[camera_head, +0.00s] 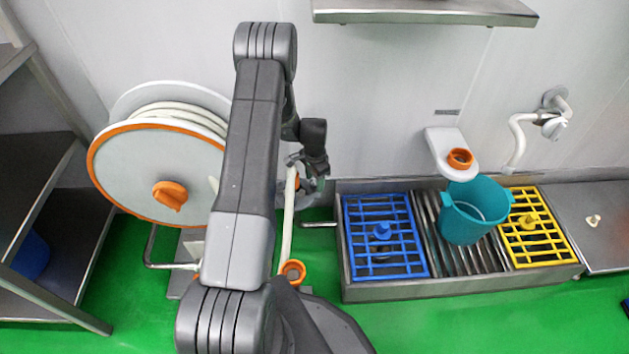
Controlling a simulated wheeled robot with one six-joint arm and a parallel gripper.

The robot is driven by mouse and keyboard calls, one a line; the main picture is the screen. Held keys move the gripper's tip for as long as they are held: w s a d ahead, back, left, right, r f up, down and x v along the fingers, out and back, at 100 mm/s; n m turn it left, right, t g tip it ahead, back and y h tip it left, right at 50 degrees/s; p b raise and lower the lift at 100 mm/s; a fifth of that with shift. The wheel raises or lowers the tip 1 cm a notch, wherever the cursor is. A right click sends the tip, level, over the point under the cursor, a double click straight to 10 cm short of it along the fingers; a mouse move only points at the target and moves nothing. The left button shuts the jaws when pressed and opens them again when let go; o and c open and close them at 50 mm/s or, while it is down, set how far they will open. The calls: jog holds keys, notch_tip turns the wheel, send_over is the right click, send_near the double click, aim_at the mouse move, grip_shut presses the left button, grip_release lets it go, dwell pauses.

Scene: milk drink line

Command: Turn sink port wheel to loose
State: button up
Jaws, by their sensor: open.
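My gripper (318,184) is open in the left middle of the view, in front of the wall and left of the sink trough. Just behind and beside its fingers is a grey fitting with a small orange part (299,184), mostly hidden by the gripper. I cannot tell whether this is the sink port wheel or whether the fingers touch it. A white hose (287,222) hangs down just left of the gripper and ends in an orange ring (292,272) near the floor. My arm covers much of the area left of the gripper.
A hose reel (135,170) with an orange knob (170,196) stands left. The metal trough (450,285) holds a blue grate (385,240), teal bucket (470,215) and yellow grate (535,225). A wall bracket (443,143) holds an orange ring (460,158). A shelf (425,10) juts out above.

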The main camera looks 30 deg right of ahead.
aim_at(315, 182)
jog(key=shift+f, duration=0.1)
jog(key=c, duration=1)
jog(key=shift+n+b, duration=0.5)
jog(key=shift+n, duration=1)
jog(key=o, duration=1)
notch_tip(315, 182, up, 14)
jog(key=p, duration=0.3)
